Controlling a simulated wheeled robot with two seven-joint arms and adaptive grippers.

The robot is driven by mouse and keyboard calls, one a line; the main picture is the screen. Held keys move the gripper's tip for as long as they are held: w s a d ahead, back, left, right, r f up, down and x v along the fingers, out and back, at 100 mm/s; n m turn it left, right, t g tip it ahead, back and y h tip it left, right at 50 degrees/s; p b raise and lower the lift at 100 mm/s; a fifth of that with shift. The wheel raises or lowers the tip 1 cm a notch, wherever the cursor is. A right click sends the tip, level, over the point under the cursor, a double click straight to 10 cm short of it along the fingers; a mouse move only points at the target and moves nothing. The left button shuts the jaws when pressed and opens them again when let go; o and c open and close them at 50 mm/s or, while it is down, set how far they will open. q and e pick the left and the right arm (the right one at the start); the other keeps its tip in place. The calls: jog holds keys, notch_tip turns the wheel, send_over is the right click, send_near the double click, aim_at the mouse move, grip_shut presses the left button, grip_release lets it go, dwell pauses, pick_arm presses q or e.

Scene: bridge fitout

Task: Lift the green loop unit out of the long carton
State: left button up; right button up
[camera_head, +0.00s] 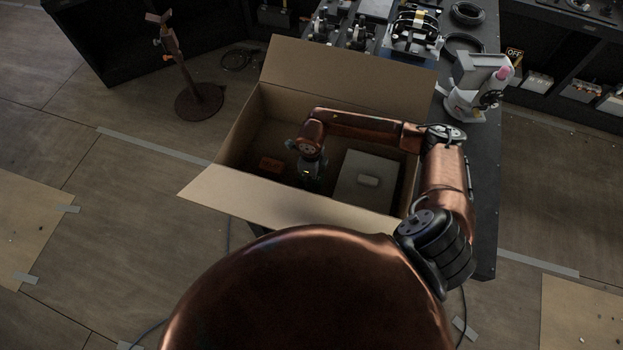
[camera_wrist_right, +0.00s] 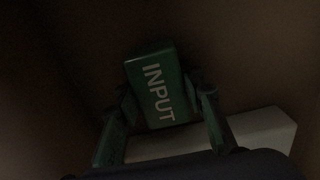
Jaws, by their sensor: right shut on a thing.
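The long carton (camera_head: 240,140) stands open on a dark bench, its flaps spread. My right arm reaches down into it. My right gripper (camera_head: 312,178) is low inside the carton, between an orange block and a pale box. In the right wrist view the green loop unit (camera_wrist_right: 152,88), marked "INPUT", sits between the two fingers of my right gripper (camera_wrist_right: 165,105), which are shut on it. In the head view the unit is hidden by the gripper and shadow. Whether it touches the carton floor cannot be told. My left gripper is not in view.
The pale box (camera_head: 366,182) fills the carton's right part; its edge also shows in the right wrist view (camera_wrist_right: 250,135). The orange block (camera_head: 271,164) lies at left inside. Equipment (camera_head: 414,30) and a grey device (camera_head: 478,88) stand behind and right. A rusty stand (camera_head: 199,99) is on the floor.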

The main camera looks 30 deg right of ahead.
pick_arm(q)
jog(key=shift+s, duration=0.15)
pick_arm(e)
jog(key=shift+w+r, duration=0.1)
jog(key=shift+r, duration=0.5)
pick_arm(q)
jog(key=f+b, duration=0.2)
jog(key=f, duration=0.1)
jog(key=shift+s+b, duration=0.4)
pick_arm(e)
jog(key=s+d+r, duration=0.2)
jog(key=d+r, duration=0.4)
jog(key=s+d+r, duration=0.2)
jog(key=d+r, duration=0.3)
jog(key=d, duration=0.2)
jog(key=shift+s+d+r, duration=0.15)
jog(key=shift+s+r, duration=0.2)
jog(key=shift+r, duration=0.05)
pick_arm(q)
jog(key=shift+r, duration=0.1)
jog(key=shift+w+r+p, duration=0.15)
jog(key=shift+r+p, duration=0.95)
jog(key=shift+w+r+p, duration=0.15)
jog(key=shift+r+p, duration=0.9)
jog(key=shift+p, duration=0.05)
pick_arm(e)
notch_tip(320, 180, up, 9)
jog(key=shift+r, duration=0.2)
